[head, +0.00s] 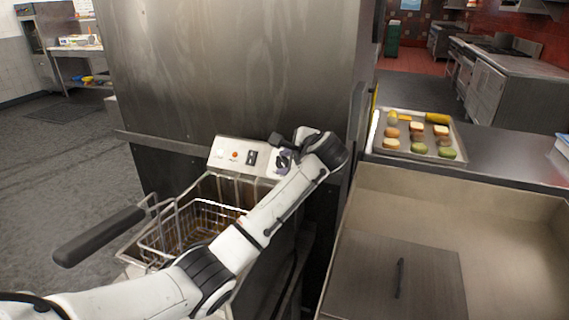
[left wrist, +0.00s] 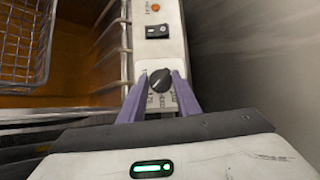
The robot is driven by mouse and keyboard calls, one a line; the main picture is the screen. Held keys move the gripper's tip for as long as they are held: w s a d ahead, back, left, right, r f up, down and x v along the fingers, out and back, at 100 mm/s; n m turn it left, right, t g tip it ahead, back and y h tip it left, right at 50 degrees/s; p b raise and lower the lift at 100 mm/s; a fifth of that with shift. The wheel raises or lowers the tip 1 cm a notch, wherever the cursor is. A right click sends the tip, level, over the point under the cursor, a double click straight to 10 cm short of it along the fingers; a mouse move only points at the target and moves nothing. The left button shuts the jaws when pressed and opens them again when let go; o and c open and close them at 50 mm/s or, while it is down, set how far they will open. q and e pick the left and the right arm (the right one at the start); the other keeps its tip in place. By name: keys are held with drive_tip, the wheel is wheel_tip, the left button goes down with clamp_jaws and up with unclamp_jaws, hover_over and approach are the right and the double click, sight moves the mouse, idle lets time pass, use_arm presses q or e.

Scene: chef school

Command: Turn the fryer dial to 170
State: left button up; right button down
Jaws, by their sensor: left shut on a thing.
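The fryer (head: 196,205) stands in front of me with its pale control panel (head: 225,157) at the back. In the left wrist view the panel (left wrist: 160,52) carries a black dial (left wrist: 160,80) with printed numbers around it, too small to read. My left gripper (head: 283,160) is at the right end of the panel, over the dial. In the left wrist view its two purple fingers (left wrist: 159,92) stand on either side of the dial and are shut on it. The dial's pointer setting cannot be read. My right gripper is not in view.
A wire basket (head: 190,225) with a black handle (head: 98,236) sits in the fryer. A black switch (left wrist: 157,31) and an orange light (left wrist: 155,8) are on the panel. A tray of food (head: 418,135) lies on the counter at right, behind a large metal basin (head: 490,225).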

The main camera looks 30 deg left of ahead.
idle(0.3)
use_arm(q)
drive_tip(key=o, duration=0.8)
drive_tip(key=v, duration=1)
drive_tip(key=shift+d+r+b, duration=0.15)
drive_tip(key=shift+r+b, duration=0.1)
drive_tip(key=shift+b, duration=0.15)
drive_tip(key=shift+f, duration=0.1)
